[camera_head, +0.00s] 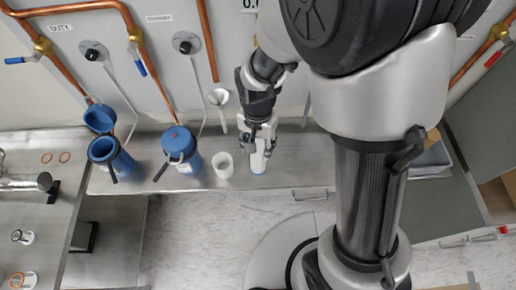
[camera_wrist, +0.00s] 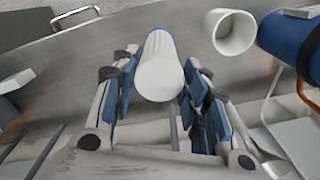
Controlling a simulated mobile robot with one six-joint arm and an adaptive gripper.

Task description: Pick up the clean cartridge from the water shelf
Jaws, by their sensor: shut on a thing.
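The clean cartridge (camera_head: 258,161) is a white cylinder with a blue end, upright at the front edge of the grey water shelf (camera_head: 205,182). My gripper (camera_head: 260,146) is around the cartridge from above. In the wrist view its blue-padded fingers lie on either side, shut on the cartridge. I cannot tell whether the cartridge's lower end still touches the shelf.
A white cup (camera_head: 223,165) stands close left of the cartridge. Left of it are a blue lidded vessel (camera_head: 180,150) and an open blue vessel (camera_head: 108,155). Copper pipes and valves line the wall.

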